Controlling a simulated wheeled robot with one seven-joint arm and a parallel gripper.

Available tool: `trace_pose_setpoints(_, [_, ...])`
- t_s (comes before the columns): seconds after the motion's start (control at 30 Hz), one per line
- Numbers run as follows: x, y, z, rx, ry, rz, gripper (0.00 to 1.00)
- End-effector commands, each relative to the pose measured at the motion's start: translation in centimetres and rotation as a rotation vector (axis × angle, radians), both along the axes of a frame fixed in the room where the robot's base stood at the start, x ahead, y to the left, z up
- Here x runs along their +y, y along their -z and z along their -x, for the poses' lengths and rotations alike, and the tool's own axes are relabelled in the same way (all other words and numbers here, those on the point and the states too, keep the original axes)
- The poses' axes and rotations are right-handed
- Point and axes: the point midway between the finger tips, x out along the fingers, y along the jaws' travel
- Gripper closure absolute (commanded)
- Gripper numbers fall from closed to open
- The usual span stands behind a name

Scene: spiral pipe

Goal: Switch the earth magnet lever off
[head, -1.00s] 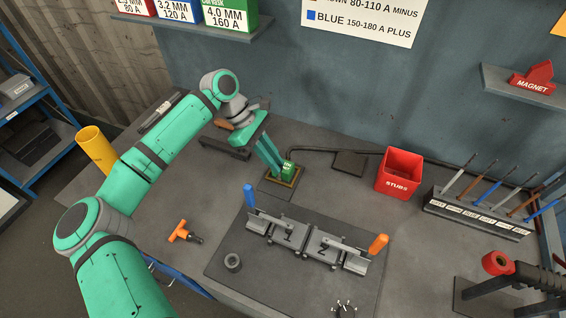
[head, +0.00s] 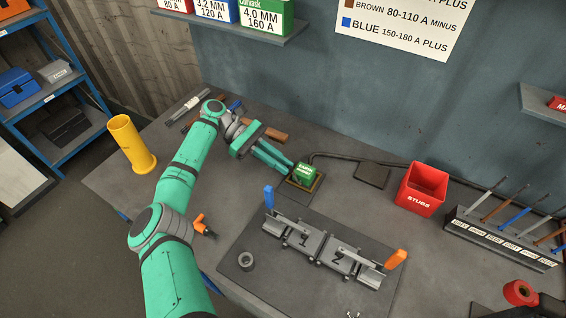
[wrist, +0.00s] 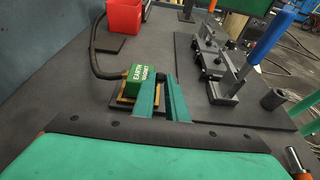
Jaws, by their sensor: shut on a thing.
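The earth magnet (head: 305,174) is a green block with white lettering, on a brown-edged base on the bench. It also shows in the wrist view (wrist: 143,73) with its label readable. My gripper (head: 288,168) reaches in from the left, its two teal fingers low and tilted, their tips right beside the block. In the wrist view my gripper (wrist: 165,82) has its fingers at the block's right side, with a narrow gap between them. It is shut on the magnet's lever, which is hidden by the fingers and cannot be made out.
A cable runs from the magnet to the back. A red stubs bin (head: 422,188) stands behind right. A clamp fixture (head: 320,250) with blue and orange handles is close in front. A yellow tube (head: 132,145) and an orange-handled tool (head: 202,225) are at left.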

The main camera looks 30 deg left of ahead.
Motion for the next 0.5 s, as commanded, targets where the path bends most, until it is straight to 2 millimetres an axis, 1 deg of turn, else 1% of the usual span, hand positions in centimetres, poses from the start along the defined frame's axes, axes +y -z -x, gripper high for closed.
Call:
trace_pose_setpoints(0.47, [0.29, 0.06, 0.08, -0.001, -0.004, 0.017, 1.00])
trace_pose_setpoints(0.5, [0.37, 0.06, 0.12, 0.000, -0.005, 0.017, 0.86])
